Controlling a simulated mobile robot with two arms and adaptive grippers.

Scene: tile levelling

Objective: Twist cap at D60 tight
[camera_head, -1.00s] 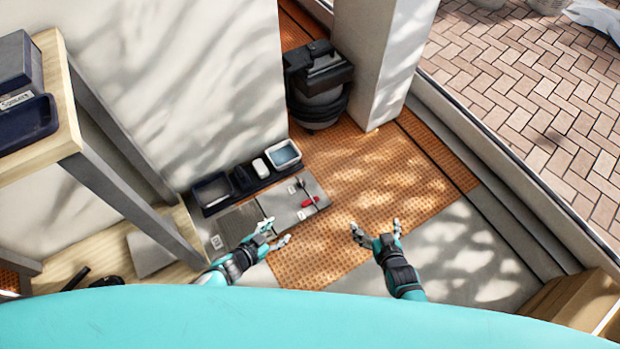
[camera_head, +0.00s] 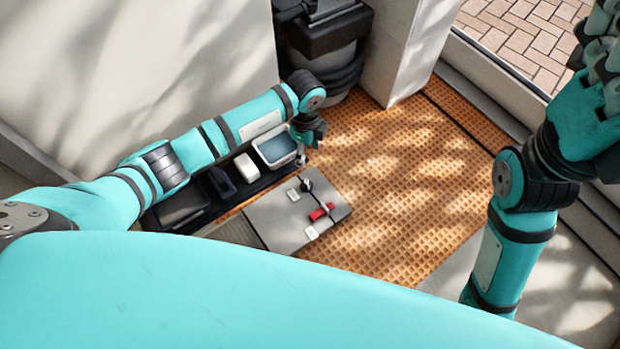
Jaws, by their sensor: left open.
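Grey tiles (camera_head: 275,218) lie on the orange mat. On them are a red cap (camera_head: 321,212), a small dark piece with a thin stem (camera_head: 305,185) and small white labels (camera_head: 311,233). The labels are too small to read, so I cannot tell which spot is D60. My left arm reaches across from the left. My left gripper (camera_head: 299,156) points down, open, beside the right end of the dark tray, above and apart from the red cap; its fingers are small and partly hidden. My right gripper (camera_head: 603,45) is raised at the upper right, its finger state unclear.
A dark tray (camera_head: 262,182) along the wall holds a bluish-topped container (camera_head: 276,149), a white block (camera_head: 246,167) and dark bins. A black bucket-like container (camera_head: 325,50) stands behind, by a white pillar (camera_head: 405,55). The orange mat (camera_head: 410,190) is free on the right.

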